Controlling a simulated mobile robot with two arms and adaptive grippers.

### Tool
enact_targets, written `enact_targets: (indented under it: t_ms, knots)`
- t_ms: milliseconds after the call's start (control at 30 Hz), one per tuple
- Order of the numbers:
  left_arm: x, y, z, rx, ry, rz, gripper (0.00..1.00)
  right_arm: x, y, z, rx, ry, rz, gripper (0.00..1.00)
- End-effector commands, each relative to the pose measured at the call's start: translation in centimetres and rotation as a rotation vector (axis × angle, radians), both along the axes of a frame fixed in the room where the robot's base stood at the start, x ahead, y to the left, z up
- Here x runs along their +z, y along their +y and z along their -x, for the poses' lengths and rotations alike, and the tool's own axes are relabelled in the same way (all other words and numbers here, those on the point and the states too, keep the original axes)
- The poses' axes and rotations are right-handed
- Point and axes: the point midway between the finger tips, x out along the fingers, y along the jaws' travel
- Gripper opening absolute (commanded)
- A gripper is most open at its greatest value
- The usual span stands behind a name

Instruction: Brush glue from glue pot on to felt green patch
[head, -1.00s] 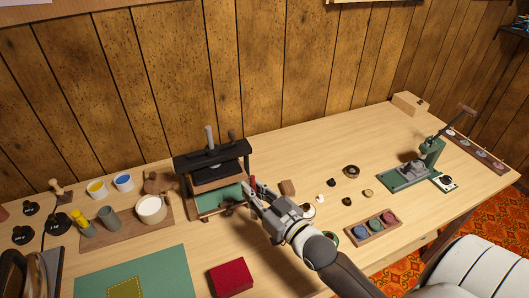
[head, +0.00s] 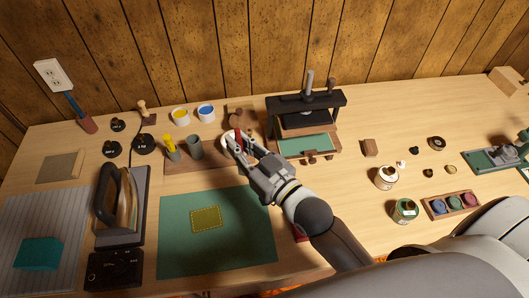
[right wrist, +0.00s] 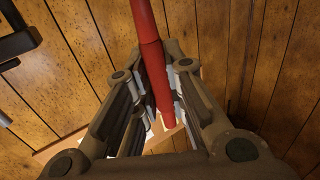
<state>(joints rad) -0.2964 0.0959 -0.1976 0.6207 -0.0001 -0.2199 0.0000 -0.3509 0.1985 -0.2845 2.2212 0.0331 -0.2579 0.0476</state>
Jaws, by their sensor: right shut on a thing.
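My right gripper (head: 243,150) is shut on a red-handled brush (head: 238,138). The red handle also shows between the fingers in the right wrist view (right wrist: 150,55). The gripper is over the glue pot (head: 227,138), a pale round pot partly hidden behind the fingers. The brush tip is hidden, so I cannot tell whether it touches the glue. The green felt patch (head: 206,218), a small square with a yellow dashed outline, lies flat on a larger green mat (head: 245,245), in front and to the left of the gripper. My left gripper is not in view.
A yellow tool stands in a pot (head: 172,153) beside a grey cup (head: 195,148). Yellow (head: 181,117) and blue (head: 206,112) paint pots stand behind. A black press (head: 305,120) is to the right. An iron (head: 127,200) stands left of the mat.

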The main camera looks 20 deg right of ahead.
Motion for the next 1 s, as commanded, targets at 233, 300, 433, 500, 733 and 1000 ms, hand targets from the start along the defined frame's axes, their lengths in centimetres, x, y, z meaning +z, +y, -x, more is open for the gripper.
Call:
enact_targets:
  t_ms: [233,300,433,500,733,1000]
  knots:
    - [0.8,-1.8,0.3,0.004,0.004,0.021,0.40,0.6,1.7,-5.6,0.141,-0.004,0.010,0.00]
    - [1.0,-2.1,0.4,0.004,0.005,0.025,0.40,0.8,1.6,-7.2,0.166,-0.004,0.009,0.00]
    - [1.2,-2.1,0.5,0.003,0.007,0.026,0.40,1.2,0.6,-10.2,0.192,-0.002,0.008,0.00]
    - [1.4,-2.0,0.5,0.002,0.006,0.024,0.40,1.6,-0.1,-11.6,0.197,-0.003,0.006,0.00]
    - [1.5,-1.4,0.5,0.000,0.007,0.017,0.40,2.3,-1.8,-14.3,0.197,0.001,0.000,0.00]
    - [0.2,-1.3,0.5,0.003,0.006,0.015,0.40,1.0,-2.1,-14.6,0.196,0.001,-0.002,0.00]
